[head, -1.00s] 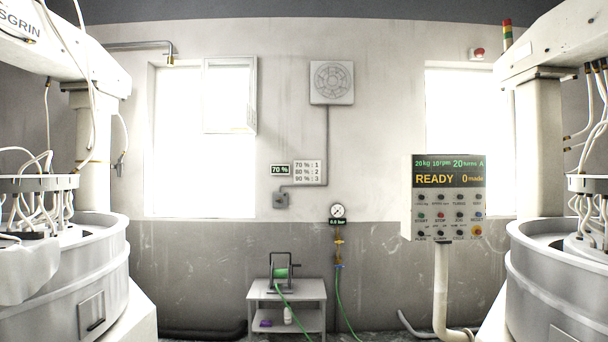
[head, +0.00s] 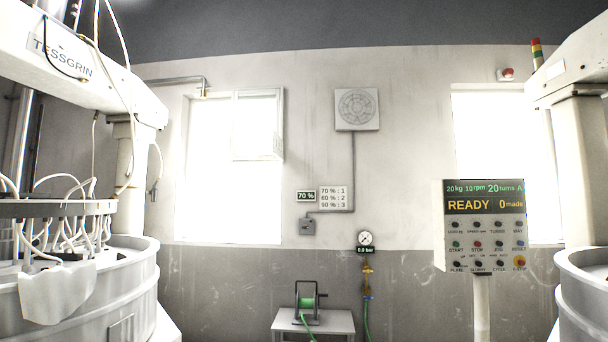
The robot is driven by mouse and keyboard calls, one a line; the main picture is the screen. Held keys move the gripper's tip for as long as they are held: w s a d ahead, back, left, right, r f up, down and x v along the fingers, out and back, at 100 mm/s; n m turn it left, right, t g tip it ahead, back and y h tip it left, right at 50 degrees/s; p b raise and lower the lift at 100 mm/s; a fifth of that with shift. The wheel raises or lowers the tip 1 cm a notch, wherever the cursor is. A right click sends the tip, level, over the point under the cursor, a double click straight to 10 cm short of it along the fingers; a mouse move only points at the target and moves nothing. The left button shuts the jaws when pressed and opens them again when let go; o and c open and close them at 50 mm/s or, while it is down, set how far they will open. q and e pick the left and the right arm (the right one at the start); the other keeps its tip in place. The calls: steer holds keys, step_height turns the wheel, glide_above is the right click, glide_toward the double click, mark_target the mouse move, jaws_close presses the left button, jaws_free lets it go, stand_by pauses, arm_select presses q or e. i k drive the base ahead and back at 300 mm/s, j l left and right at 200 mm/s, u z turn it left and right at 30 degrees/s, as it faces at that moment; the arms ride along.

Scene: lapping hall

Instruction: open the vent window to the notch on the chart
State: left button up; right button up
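The vent window (head: 258,124) is a pale framed pane in the upper right part of the bright left window (head: 215,195). Its right edge seems to stand slightly out from the wall; I cannot tell how far it is open, and no notch can be made out. The chart (head: 334,197) on the wall reads 70 % : 1, 80 % : 2, 90 % : 3. A small dark display (head: 306,197) left of it reads 70 %. Neither of my grippers shows in the head view.
Large lapping machines stand at left (head: 85,290) and right (head: 585,285). A control panel (head: 484,225) on a post reads READY. A small table (head: 340,322) with a hose reel (head: 308,301) stands by the wall below a gauge (head: 365,238).

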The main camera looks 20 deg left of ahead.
mark_target(237, 93)
steer(key=i+u, duration=0.25)
steer(key=i, duration=0.4)
steer(key=i+u, duration=0.25)
steer(key=i, duration=0.4)
steer(key=i+l+u, duration=0.1)
steer(key=i+u, duration=0.35)
steer(key=i, duration=0.35)
steer(key=i+u, duration=0.35)
steer(key=i, duration=0.5)
steer(key=i+j+z, duration=0.15)
steer(key=i, duration=0.3)
steer(key=i+j+z, duration=0.15)
steer(key=i, duration=0.3)
steer(key=i+j+z, duration=0.45)
steer(key=j+z, duration=0.15)
steer(key=i+j+z, duration=0.3)
steer(key=j+z, duration=0.5)
steer(key=j, duration=0.85)
steer(key=k, duration=0.05)
